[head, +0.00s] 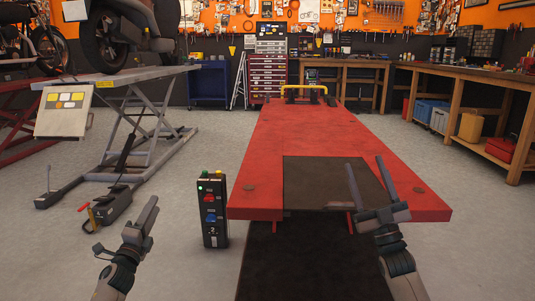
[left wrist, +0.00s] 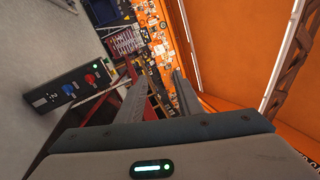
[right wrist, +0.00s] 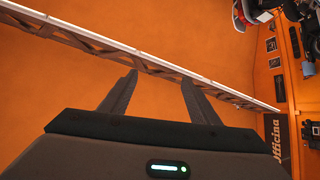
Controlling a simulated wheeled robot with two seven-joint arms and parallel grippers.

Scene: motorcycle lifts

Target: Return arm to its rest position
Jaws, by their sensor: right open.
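My left gripper (head: 150,210) is at the lower left of the head view, left of the control box and raised above the floor. In the left wrist view its fingers (left wrist: 165,75) stand apart with nothing between them. My right gripper (head: 365,163) appears in front of the near end of the red lift, over its dark plate. In the right wrist view its fingers (right wrist: 159,76) are wide apart and empty, pointing at an orange wall and a truss.
A control box (head: 212,210) with coloured buttons stands left of the red lift platform (head: 265,150). A grey lift (head: 130,83) with a motorcycle is at the left. A wooden workbench (head: 480,80) is at the right.

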